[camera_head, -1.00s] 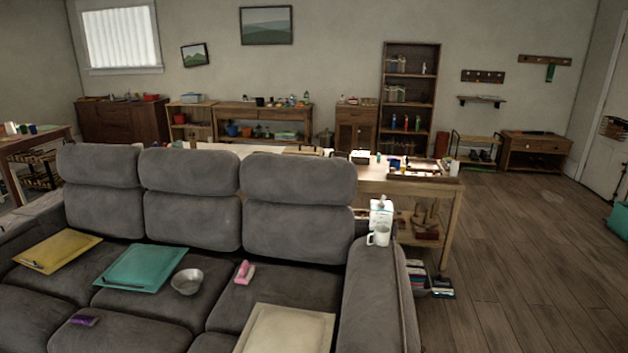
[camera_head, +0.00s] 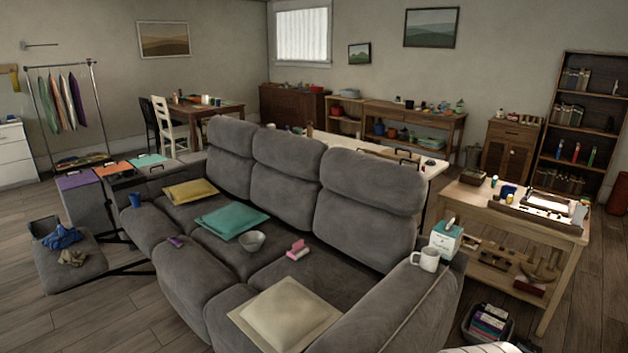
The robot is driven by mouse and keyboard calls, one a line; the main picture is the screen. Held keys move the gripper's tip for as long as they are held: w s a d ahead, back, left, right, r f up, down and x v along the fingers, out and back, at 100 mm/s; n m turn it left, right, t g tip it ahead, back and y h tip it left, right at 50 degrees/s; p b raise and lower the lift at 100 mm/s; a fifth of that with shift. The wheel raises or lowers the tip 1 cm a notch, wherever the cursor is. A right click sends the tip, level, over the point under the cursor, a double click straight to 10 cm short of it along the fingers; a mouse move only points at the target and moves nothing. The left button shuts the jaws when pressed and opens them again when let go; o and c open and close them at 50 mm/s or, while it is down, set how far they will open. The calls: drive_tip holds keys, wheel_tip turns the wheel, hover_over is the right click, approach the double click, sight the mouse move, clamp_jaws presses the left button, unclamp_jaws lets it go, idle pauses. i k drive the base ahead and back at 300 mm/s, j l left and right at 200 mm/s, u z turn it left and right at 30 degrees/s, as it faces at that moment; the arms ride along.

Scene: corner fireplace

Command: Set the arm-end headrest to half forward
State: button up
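A grey sofa (camera_head: 235,280) with three padded back sections fills the middle of the view. The headrest at the near right arm end (camera_head: 372,180) tops the backrest beside the armrest (camera_head: 400,308). It looks upright, roughly in line with its backrest; its exact tilt is hard to tell. The middle headrest (camera_head: 288,151) and the far left headrest (camera_head: 232,134) stand in a similar pose. My gripper is not recognisable in view, and nothing touches the headrests.
A white mug (camera_head: 426,260) and tissue box (camera_head: 447,238) stand at the back of the near armrest. A wooden table (camera_head: 560,235) and a bin of books (camera_head: 487,328) stand to the right. Cushions, a bowl (camera_head: 251,242) and a pink object (camera_head: 298,250) lie on the seats.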

sight(402, 190)
drive_tip(key=i+l+u, duration=0.1)
drive_tip(key=l+u, duration=0.3)
drive_tip(key=l, duration=0.4)
drive_tip(key=l+u, duration=0.4)
drive_tip(key=l, duration=0.35)
drive_tip(key=k+l+u, duration=0.15)
drive_tip(key=l+u, duration=0.25)
drive_tip(key=l, duration=0.4)
drive_tip(key=l+u, duration=0.3)
drive_tip(key=l, duration=0.4)
drive_tip(key=l+u, duration=0.3)
drive_tip(key=l, duration=0.45)
drive_tip(key=l+z, duration=0.35)
drive_tip(key=l, duration=0.25)
drive_tip(key=l+z, duration=0.1)
drive_tip(key=z, duration=0.3)
drive_tip(key=i+l+z, duration=0.1)
drive_tip(key=z, duration=0.35)
drive_tip(key=i+z, duration=0.1)
drive_tip(key=z, duration=0.3)
drive_tip(key=i+l+z, duration=0.1)
drive_tip(key=z, duration=0.35)
